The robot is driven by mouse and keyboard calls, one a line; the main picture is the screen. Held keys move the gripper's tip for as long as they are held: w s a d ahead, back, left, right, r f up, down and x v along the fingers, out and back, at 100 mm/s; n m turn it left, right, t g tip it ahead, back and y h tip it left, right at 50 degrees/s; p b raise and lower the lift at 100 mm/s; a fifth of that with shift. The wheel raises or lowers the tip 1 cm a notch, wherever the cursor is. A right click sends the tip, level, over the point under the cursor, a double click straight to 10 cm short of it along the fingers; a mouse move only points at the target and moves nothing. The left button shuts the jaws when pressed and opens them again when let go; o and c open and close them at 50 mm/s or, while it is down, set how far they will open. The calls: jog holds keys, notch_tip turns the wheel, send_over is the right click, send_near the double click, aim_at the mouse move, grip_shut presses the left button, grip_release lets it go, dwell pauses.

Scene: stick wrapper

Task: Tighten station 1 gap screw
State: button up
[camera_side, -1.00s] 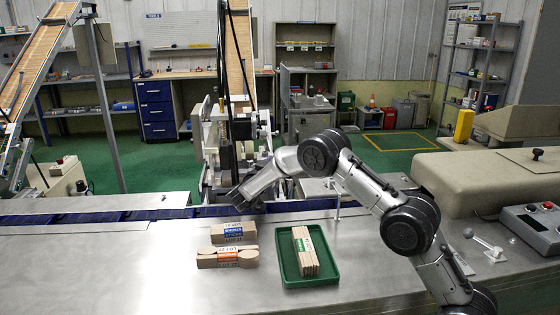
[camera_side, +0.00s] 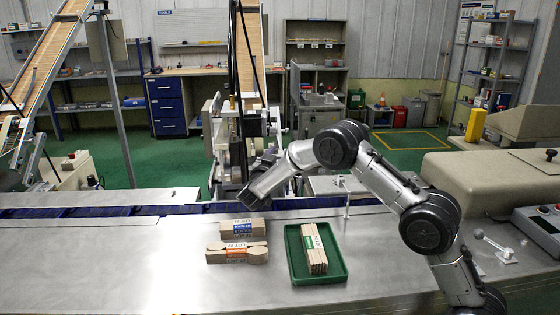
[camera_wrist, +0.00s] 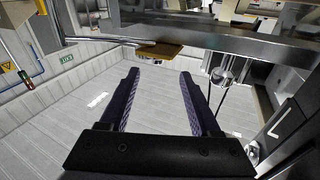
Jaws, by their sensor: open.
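The wrapping station (camera_side: 235,150) stands behind the blue conveyor in the side view. My gripper (camera_side: 254,196) is low at the front of this machine, angled down and left; its fingers are dark and hard to separate there. In the wrist view my gripper (camera_wrist: 160,76) is open, with two dark ridged fingers apart and nothing between them. Beyond the right finger, a shiny round metal knob (camera_wrist: 230,68) hangs below a metal bar (camera_wrist: 215,40). I cannot tell whether this knob is the gap screw. No screw can be made out in the side view.
A green tray (camera_side: 337,273) holds bundled sticks (camera_side: 313,248) on the steel table. Two more stick bundles (camera_side: 242,228) (camera_side: 236,252) lie to its left. The blue conveyor (camera_side: 120,211) runs along the table's back. A brown plate (camera_wrist: 160,50) is beyond my fingertips. The table's left part is clear.

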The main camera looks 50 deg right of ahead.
jog(key=d+r+n+t+y, duration=0.1)
jog(key=n+t+y, duration=0.2)
jog(key=y, duration=0.1)
jog(key=r+n+t+y, duration=0.2)
jog(key=n+t+y, duration=0.1)
jog(key=n+t, duration=0.1)
jog(key=d+r+n+t+y, duration=0.1)
jog(key=n+t+y, duration=0.2)
jog(key=y, duration=0.1)
jog(key=shift+w+d+r+n+t+y, duration=0.2)
jog(key=shift+d+r+n+t+y, duration=0.1)
jog(key=shift+d+r, duration=0.05)
jog(key=shift+s+a+f+n+y, duration=0.15)
jog(key=shift+s+f+n+y, duration=0.15)
jog(key=shift+s+f+y, duration=0.1)
jog(key=shift+f, duration=0.35)
notch_tip(320, 180, down, 6)
jog(key=shift+f, duration=0.25)
jog(key=shift+x, duration=1.1)
jog(key=shift+w, duration=0.5)
